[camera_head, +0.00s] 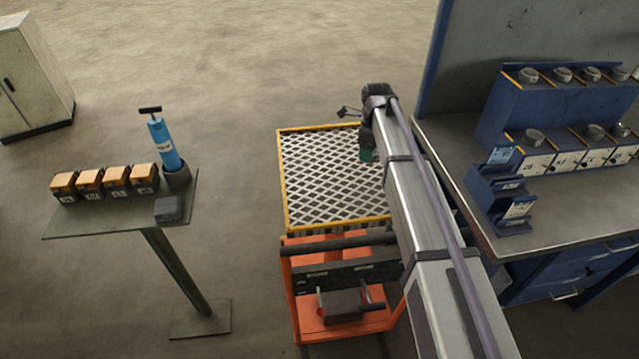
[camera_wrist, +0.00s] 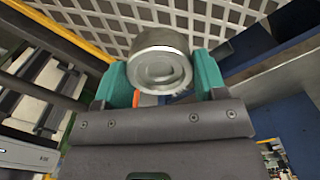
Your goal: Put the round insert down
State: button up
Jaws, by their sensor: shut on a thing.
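The round insert (camera_wrist: 160,62) is a short grey metal cylinder with a recessed round face. In the wrist view it sits between the teal fingers of my gripper (camera_wrist: 160,80), which is shut on it. In the head view my gripper (camera_head: 366,153) shows partly as a teal patch under the end of my arm, over the white grating; the insert cannot be made out there. Similar round metal pieces (camera_head: 535,136) stand on the blue two-step rack (camera_head: 556,108) on the workbench at the right.
The yellow-edged grating (camera_head: 325,180) lies under my arm. An orange cart (camera_head: 300,290) stands in front of it. A dark blue holder (camera_head: 490,200) sits on the workbench (camera_head: 455,150). A small table (camera_head: 120,218) at the left bears orange-topped boxes and a blue pump (camera_head: 163,143).

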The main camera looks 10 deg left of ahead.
aim_at(365, 186)
jog(key=shift+s+d+f, duration=0.15)
jog(key=shift+s+f, duration=0.3)
jog(key=shift+f, duration=0.3)
notch_tip(365, 186, down, 10)
jog(key=b, duration=1)
jog(key=shift+f, duration=0.15)
jog(key=shift+r, duration=0.25)
jog(key=shift+f, duration=0.15)
jog(key=o, duration=1.4)
notch_tip(365, 186, up, 13)
jog(key=p, duration=1.2)
jog(key=shift+f, duration=0.3)
